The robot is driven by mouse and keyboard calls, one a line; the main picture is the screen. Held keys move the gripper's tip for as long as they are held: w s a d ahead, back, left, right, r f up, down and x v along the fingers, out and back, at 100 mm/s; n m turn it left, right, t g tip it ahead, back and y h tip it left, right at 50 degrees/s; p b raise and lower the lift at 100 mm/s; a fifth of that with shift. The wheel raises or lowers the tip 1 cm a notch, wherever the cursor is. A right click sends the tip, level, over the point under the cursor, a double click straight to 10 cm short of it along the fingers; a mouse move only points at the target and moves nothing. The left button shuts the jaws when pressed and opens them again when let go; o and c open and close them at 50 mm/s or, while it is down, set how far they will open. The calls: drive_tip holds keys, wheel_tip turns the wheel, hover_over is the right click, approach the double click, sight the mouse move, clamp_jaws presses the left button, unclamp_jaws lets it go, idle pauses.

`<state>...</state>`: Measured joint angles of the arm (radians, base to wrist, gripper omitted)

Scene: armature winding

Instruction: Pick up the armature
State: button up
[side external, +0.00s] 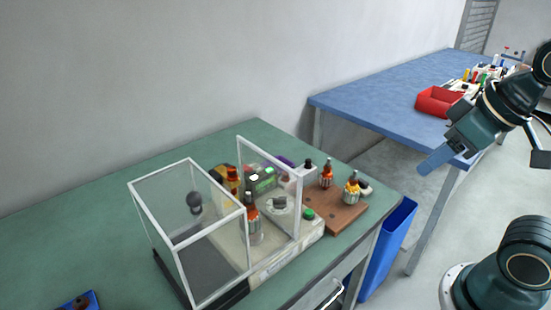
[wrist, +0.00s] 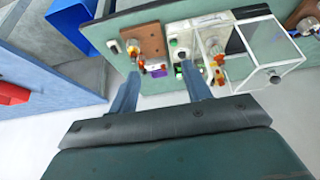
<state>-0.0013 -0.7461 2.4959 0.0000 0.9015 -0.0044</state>
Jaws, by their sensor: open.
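Two armatures with dark shafts and orange and silver bodies stand upright on a brown wooden board (side external: 338,214): one at the back (side external: 327,175) and one nearer the right edge (side external: 352,190). Another armature (side external: 252,222) stands at the winding machine (side external: 290,252), next to its clear guard. My gripper (side external: 432,164) is up in the air, right of the board and well apart from it. In the wrist view my gripper (wrist: 160,70) has its two blue fingers spread, with nothing held. The board (wrist: 151,38) and an armature (wrist: 133,50) show beyond the left finger.
A blue bin (side external: 388,248) stands beside that table. A blue table (side external: 375,97) behind carries a red tray (side external: 438,101) and small tools. Open floor lies between the tables.

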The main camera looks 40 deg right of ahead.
drive_tip(key=w+a+r+n+g, duration=0.1)
drive_tip(key=w+a+r+n, duration=0.2)
drive_tip(key=w, duration=0.4)
drive_tip(key=w+a+r+n+g, duration=0.2)
drive_tip(key=w+a+n, duration=0.1)
drive_tip(key=w+n, duration=0.3)
drive_tip(key=n+g, duration=0.3)
drive_tip(key=n, duration=0.5)
hover_over(248, 193)
wheel_tip(248, 193, down, 6)
drive_tip(key=shift+f, duration=0.2)
drive_tip(key=shift+f, duration=0.1)
drive_tip(key=shift+f, duration=4.2)
